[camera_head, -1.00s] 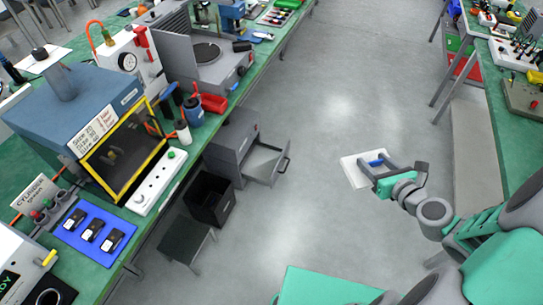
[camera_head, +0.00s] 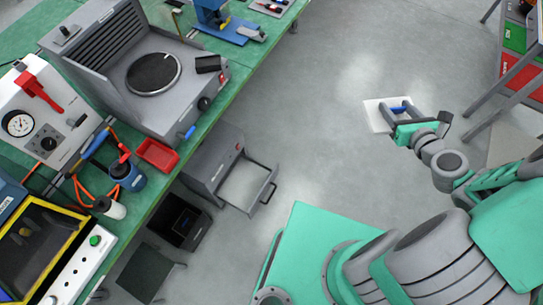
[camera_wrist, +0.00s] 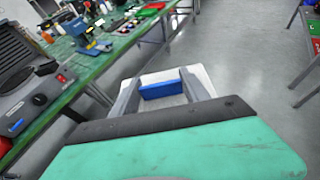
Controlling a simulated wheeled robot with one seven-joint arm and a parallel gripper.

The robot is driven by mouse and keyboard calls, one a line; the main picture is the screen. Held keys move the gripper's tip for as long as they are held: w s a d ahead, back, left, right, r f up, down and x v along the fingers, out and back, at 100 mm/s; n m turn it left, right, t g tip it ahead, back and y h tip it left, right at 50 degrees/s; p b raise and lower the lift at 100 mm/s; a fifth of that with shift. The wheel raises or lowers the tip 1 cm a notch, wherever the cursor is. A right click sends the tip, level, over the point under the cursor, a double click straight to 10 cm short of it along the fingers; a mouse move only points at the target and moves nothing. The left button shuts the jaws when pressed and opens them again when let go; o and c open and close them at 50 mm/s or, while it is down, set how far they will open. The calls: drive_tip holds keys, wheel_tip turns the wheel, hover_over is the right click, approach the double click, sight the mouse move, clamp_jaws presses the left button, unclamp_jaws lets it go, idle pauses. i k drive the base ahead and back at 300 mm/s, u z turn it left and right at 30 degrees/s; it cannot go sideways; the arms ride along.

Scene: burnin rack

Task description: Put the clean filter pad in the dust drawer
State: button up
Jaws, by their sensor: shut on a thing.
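A flat white filter pad with a blue grip (camera_head: 385,114) is held in my gripper (camera_head: 399,110), out over the open floor to the right of the bench. In the wrist view the white pad (camera_wrist: 201,82) lies beyond the fingers, and its blue grip (camera_wrist: 161,90) sits between them. My gripper is shut on this blue grip. The dust drawer (camera_head: 246,187) is pulled out of a grey cabinet (camera_head: 214,160) under the bench edge. It looks open-topped with a pale inside. My gripper is well apart from it, up and to the right in the picture.
A green bench (camera_head: 190,140) runs along the left with a grey machine (camera_head: 130,70), a red tray (camera_head: 157,155) and a gauge unit. A black bin (camera_head: 180,222) stands beside the cabinet. Another table is at the right. The floor between is clear.

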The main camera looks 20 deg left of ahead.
sight(243, 185)
drive_tip(key=i, duration=3.5)
drive_tip(key=u, duration=5.3)
